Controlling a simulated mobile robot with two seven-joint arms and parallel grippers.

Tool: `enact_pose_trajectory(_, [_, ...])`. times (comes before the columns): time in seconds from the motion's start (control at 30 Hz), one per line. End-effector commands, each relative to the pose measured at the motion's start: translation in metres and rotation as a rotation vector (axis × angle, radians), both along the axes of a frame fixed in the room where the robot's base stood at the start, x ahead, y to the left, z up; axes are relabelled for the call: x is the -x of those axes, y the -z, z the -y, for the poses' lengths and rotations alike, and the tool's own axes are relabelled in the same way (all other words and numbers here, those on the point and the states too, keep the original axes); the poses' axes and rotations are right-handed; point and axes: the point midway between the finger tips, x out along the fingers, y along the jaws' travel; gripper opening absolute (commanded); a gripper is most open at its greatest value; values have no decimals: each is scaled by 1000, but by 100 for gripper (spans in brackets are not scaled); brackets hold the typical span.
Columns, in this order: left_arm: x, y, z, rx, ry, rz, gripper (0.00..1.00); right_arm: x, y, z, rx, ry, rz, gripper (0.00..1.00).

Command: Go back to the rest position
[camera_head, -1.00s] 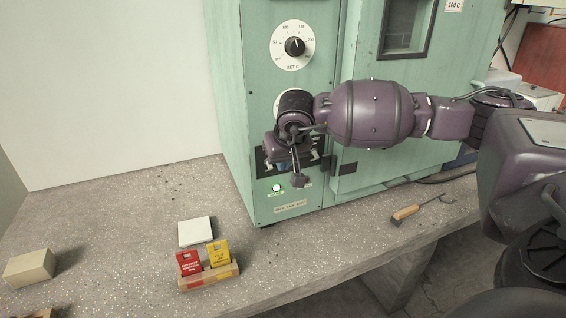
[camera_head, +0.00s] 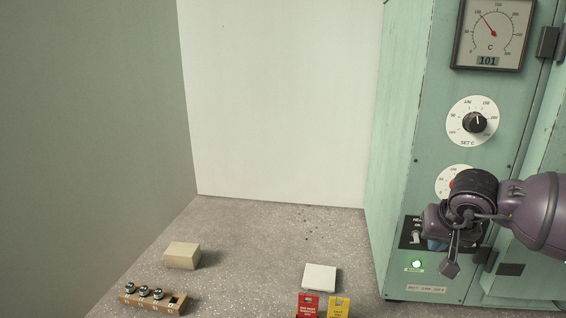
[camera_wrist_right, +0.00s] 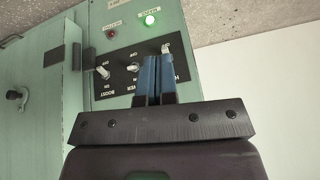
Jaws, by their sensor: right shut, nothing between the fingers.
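My right gripper (camera_head: 436,244) is in front of the oven's lower switch panel (camera_head: 407,236). In the right wrist view its blue fingers (camera_wrist_right: 157,62) are together, with nothing between them. A toggle switch (camera_wrist_right: 166,48) shows just past the fingertips; I cannot tell whether they touch it. Another toggle (camera_wrist_right: 103,72) shows beside them. The green lamp (camera_head: 417,264) is lit, and the red lamp (camera_wrist_right: 111,32) beside it looks dark. My left gripper is not in view.
The green oven (camera_head: 397,150) stands at the right, with a dial gauge (camera_head: 490,32) and set knob (camera_head: 474,122). On the bench (camera_head: 240,270) are a beige block (camera_head: 182,256), a wooden holder (camera_head: 150,303), a white square (camera_head: 320,277), and red (camera_head: 308,306) and yellow (camera_head: 339,308) cards.

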Motion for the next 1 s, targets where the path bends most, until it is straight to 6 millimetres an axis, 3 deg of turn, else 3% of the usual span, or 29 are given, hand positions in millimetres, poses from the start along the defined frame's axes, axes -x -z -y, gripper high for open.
enact_pose_trajectory(0.17, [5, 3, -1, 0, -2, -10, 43, -3, -4, -38, -364, 215, 11, 0])
enact_pose_trajectory(0.37, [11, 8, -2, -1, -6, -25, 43, -5, -41, -110, -964, 511, -135, 0])
enact_pose_trajectory(0.5, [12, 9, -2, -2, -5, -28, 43, 0, -63, -162, -1395, 758, -403, 0])
enact_pose_trajectory(0.6, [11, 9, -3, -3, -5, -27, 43, 2, -75, -187, -1667, 960, -658, 0])
enact_pose_trajectory(0.73, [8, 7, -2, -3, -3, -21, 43, 0, -80, -203, -1963, 1262, -1057, 0])
enact_pose_trajectory(0.87, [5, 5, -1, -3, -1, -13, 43, -6, -68, -199, -2182, 1603, -1519, 0])
enact_pose_trajectory(0.9, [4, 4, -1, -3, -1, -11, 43, -8, -60, -195, 2061, -1580, 1537, 0])
enact_pose_trajectory(1.0, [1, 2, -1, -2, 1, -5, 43, -11, -32, -181, 1673, -1428, 1464, 0])
